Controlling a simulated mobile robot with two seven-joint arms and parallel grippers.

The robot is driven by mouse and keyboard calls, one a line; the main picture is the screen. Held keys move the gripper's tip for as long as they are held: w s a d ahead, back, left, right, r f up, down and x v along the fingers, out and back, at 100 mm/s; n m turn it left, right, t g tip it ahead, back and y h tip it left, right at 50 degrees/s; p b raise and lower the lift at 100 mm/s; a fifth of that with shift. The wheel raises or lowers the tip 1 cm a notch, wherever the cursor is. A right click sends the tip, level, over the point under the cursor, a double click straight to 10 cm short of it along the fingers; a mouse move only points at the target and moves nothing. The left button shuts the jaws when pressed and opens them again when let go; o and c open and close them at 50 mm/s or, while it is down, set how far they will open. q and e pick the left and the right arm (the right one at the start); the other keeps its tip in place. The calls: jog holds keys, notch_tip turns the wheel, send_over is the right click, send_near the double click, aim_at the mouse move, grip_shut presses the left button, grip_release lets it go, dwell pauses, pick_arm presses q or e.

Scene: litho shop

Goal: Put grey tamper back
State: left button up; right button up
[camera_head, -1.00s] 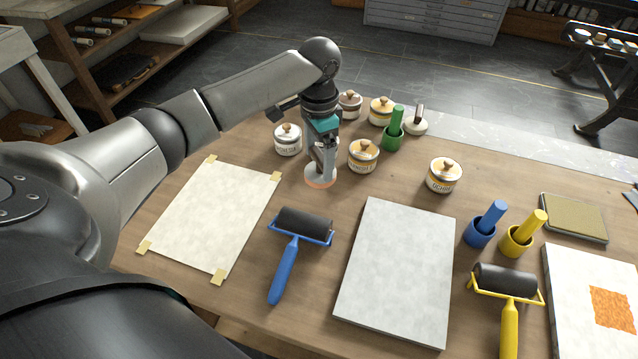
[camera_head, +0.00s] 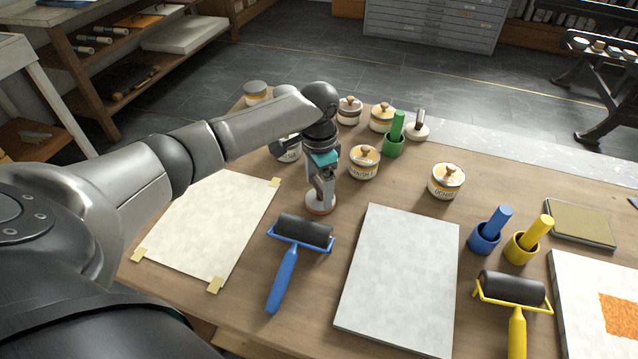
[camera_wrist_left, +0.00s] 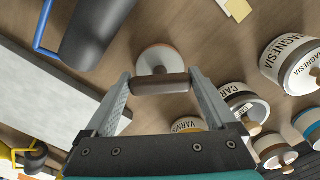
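The grey tamper shows in the left wrist view as a pale grey disc (camera_wrist_left: 160,60) with a reddish rim and a brown crossbar handle. In the head view its disc (camera_head: 320,208) is below my left gripper (camera_head: 321,180), just behind the blue roller (camera_head: 303,231). My left gripper (camera_wrist_left: 161,85) is shut on the handle, a finger at each end of the bar. The disc is low over the table; I cannot tell whether it touches. My right gripper is in neither view.
Lidded jars stand close by, including a yellow-banded one (camera_head: 363,163) and another (camera_head: 446,182). A green pot (camera_head: 394,145) and a pale disc with an upright handle (camera_head: 417,130) stand behind. A grey slab (camera_head: 400,280) and a taped paper sheet (camera_head: 208,225) lie in front.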

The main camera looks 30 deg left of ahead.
aim_at(319, 185)
pick_arm(q)
jog(key=shift+o, duration=0.6)
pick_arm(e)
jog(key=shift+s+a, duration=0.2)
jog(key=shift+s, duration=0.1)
pick_arm(q)
jog(key=shift+r, duration=0.1)
jog(key=shift+r, duration=0.3)
notch_tip(319, 185, up, 12)
jog(key=p, duration=0.3)
jog(key=shift+f, duration=0.15)
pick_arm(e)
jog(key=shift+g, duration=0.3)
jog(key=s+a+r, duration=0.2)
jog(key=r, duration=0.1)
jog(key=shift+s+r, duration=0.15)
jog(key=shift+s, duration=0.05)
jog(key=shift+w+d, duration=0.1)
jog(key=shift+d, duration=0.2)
